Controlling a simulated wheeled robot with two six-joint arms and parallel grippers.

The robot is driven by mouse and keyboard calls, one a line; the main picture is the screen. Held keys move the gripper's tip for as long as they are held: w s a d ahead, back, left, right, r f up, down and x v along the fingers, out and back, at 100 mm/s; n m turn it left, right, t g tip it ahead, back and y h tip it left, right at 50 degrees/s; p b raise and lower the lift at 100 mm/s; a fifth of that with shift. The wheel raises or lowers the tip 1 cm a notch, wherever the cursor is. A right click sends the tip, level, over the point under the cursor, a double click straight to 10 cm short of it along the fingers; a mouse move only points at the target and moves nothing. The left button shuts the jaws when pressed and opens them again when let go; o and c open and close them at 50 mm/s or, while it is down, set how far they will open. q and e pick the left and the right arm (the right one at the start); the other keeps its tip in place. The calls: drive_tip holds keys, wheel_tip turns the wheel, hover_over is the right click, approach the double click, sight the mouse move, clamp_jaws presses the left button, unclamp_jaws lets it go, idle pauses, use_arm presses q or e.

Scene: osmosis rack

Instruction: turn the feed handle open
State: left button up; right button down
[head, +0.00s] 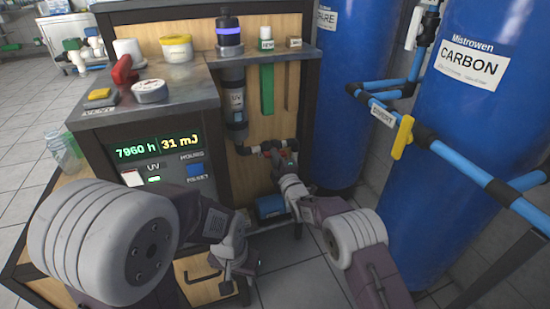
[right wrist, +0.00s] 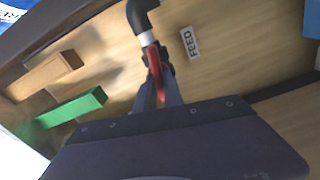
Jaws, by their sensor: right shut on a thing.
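The red feed handle (right wrist: 154,65) sits on a pipe with a white collar and black elbow, beside a FEED label (right wrist: 189,42) on the wooden panel. In the right wrist view my right gripper (right wrist: 157,82) is shut on the handle, its fingers on either side of it. In the head view my right gripper (head: 284,160) reaches the pipe below the UV canister and hides most of the handle. My left gripper (head: 240,284) hangs low in front of the cabinet, away from the handle; its fingers are too small and dark to read.
A UV canister (head: 235,105) hangs above the pipe. The control box (head: 160,155) stands to the left. A yellow handle (head: 402,137) sits on the blue piping before the CARBON tank (head: 480,150). A green block (right wrist: 75,108) projects from the panel.

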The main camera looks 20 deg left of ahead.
drive_tip(key=shift+f+n, duration=0.15)
drive_tip(key=shift+n, duration=0.85)
drive_tip(key=c, duration=1.5)
unclamp_jaws()
drive_tip(key=shift+o, duration=0.2)
drive_tip(key=shift+s, duration=0.1)
drive_tip(key=b+v, duration=0.6)
drive_tip(key=v, duration=0.3)
drive_tip(key=shift+b, duration=0.35)
